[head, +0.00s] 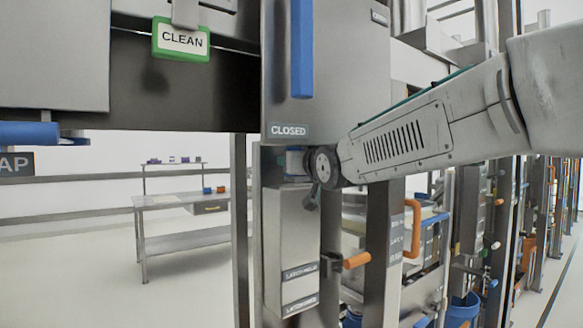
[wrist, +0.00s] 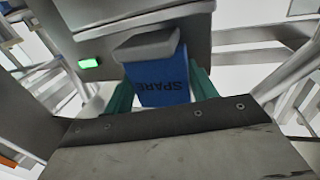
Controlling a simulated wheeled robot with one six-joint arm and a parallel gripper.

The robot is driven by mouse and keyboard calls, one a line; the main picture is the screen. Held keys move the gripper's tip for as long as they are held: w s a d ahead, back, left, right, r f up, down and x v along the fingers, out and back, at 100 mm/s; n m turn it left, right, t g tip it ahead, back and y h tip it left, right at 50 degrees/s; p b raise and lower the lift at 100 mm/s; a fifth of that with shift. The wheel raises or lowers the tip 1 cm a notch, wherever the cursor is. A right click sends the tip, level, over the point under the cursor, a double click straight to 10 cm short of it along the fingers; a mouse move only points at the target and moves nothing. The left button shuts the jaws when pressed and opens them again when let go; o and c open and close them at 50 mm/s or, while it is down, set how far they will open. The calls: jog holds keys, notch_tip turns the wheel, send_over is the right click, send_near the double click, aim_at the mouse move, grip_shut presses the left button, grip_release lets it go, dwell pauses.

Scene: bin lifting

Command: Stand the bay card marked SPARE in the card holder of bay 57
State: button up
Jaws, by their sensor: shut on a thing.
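The SPARE card (wrist: 163,75) is blue with dark lettering, which reads upside down in the wrist view. A grey block sits at its far end; I cannot tell whether it is part of the card. My gripper (wrist: 162,92) is shut on the card, with a teal finger on each side. In the head view my gripper (head: 311,192) is below the panel marked CLOSED, above a tall grey box, and mostly hidden by its own wrist. A green-edged CLEAN card (head: 181,40) hangs at upper left. No number 57 is readable, and I cannot make out which holder belongs to bay 57.
The grey CLOSED panel (head: 345,75) with a blue handle (head: 302,48) is just above my gripper. The tall grey box (head: 291,240) stands below it, with orange handles (head: 356,260) to its right. A workbench (head: 175,200) stands back left, with open floor around it.

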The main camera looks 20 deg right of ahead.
jog(key=shift+w, duration=0.55)
jog(key=w, duration=0.1)
jog(key=w+f, duration=0.1)
jog(key=shift+w+a, duration=0.1)
jog(key=shift+w, duration=0.3)
jog(key=shift+f, duration=0.25)
jog(key=o, duration=0.7)
jog(key=shift+f, duration=0.15)
jog(key=shift+o, duration=0.2)
